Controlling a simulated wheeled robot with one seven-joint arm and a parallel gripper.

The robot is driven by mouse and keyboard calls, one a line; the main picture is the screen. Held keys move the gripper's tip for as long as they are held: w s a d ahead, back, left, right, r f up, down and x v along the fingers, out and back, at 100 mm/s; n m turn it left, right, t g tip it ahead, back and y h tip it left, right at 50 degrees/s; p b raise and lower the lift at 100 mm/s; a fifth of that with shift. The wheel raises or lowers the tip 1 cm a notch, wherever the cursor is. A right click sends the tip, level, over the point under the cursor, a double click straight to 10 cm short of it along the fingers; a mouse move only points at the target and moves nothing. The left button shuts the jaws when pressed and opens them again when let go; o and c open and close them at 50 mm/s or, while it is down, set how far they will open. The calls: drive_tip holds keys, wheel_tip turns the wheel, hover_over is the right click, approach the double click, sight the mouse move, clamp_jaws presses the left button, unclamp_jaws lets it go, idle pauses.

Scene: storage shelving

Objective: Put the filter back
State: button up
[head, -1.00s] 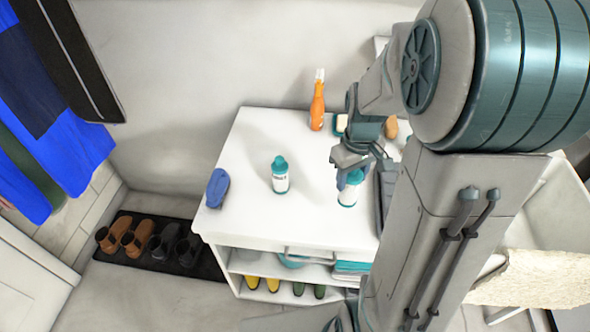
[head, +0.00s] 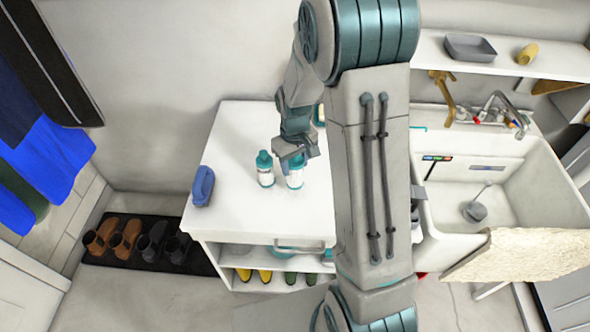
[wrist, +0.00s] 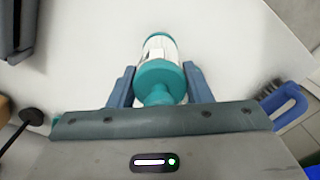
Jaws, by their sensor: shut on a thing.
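My gripper (head: 292,158) is shut on a white bottle with a teal cap (head: 295,178) over the white table top (head: 240,205). In the wrist view the two blue-grey fingers (wrist: 160,90) flank this bottle (wrist: 160,66) at its teal cap end. I cannot tell whether its base touches the table. A second, similar teal-capped bottle (head: 265,172) stands upright just left of it. I can make out nothing that is plainly a filter.
A blue brush (head: 202,186) lies at the table's left edge. Shoes stand on a dark mat (head: 120,262) on the floor left. Right of my arm are a white sink (head: 450,215) and a wall shelf (head: 500,68).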

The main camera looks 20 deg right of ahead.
sight(295, 172)
drive_tip(key=shift+f, duration=1.75)
drive_tip(key=shift+f, duration=0.25)
drive_tip(key=o, duration=1.1)
drive_tip(key=shift+r, duration=0.1)
